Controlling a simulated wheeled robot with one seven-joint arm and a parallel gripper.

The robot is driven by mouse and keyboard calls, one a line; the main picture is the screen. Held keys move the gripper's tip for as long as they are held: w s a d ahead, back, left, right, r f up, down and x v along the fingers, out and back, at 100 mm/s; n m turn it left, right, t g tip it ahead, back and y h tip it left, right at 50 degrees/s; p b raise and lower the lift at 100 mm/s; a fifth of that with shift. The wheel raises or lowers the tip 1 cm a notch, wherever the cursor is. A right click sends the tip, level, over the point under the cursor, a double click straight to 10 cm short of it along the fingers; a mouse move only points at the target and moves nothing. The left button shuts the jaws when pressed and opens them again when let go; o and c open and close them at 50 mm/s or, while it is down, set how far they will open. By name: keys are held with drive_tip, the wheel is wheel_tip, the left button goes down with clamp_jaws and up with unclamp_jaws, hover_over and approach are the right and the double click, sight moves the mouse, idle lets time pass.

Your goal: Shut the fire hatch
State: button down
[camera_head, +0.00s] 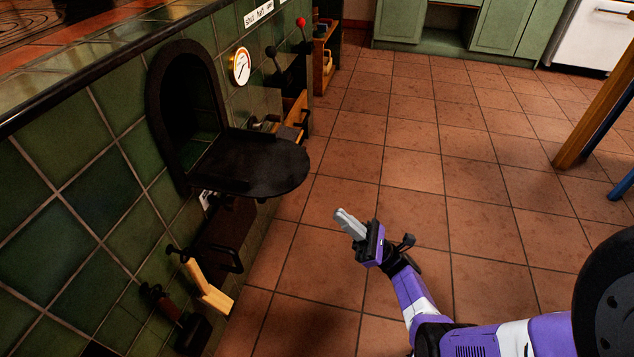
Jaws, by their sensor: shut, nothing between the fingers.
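The fire hatch (262,165) is a black, round-ended door on the green tiled hearth wall. It is open, hinged at its bottom and lying about level, sticking out from the wall. Its dark arched frame (160,110) stands around the opening, and the inside is dark. My gripper (347,222) is to the right of the hatch and nearer the camera, over the floor. Its grey fingers are together, with nothing in them, and point up and left towards the hatch. It is apart from the hatch.
A round gauge (240,67) and levers, one with a red knob (301,22), are on the wall beyond the hatch. Below the hatch, tools with wooden and black parts (208,290) hang on the wall. A wooden table leg (600,110) stands at right. The tiled floor between is clear.

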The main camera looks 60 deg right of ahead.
sight(303, 169)
drive_tip(key=shift+s+d+r+p+x, duration=0.1)
drive_tip(key=shift+s+r+p+x, duration=0.3)
drive_tip(key=shift+x, duration=1.65)
drive_tip(key=shift+s+d+r+p+x, duration=0.2)
drive_tip(key=shift+p+x, duration=0.3)
drive_tip(key=shift+x, duration=1.5)
drive_tip(key=shift+s+d+r+p+x, duration=0.1)
drive_tip(key=shift+s+r+p+x, duration=0.3)
drive_tip(key=shift+x, duration=1.65)
